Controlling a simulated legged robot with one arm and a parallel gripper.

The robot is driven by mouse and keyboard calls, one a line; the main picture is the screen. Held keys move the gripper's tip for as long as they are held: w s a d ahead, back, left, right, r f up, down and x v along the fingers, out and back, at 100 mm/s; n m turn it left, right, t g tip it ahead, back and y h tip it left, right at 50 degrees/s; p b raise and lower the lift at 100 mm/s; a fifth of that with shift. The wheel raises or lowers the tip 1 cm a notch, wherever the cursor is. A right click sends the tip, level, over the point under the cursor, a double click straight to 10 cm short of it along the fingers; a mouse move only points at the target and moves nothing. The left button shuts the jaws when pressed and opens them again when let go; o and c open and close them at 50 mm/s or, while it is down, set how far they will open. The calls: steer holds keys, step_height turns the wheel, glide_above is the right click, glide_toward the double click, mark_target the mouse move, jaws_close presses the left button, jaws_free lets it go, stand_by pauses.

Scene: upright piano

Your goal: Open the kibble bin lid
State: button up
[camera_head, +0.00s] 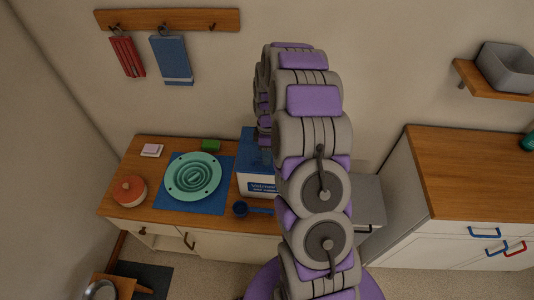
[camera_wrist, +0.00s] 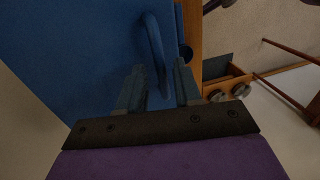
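The kibble bin (camera_head: 257,183), a white box with a blue label and a blue lid (camera_head: 251,147), stands on the wooden counter. My arm hides its right part. In the wrist view the blue lid (camera_wrist: 75,55) fills the upper left, with a raised blue loop handle (camera_wrist: 154,42) near its right edge. My gripper (camera_wrist: 160,70) is open, its two dark fingers apart. The lower end of the handle shows between the fingertips; I cannot tell whether they touch it. The lid looks closed. My gripper is hidden behind my arm in the head view.
A taller cabinet (camera_head: 470,170) stands at right.

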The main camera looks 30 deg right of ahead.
jaws_close()
steer(key=shift+w+r, duration=0.1)
steer(key=shift+r, duration=0.05)
stand_by(0.4)
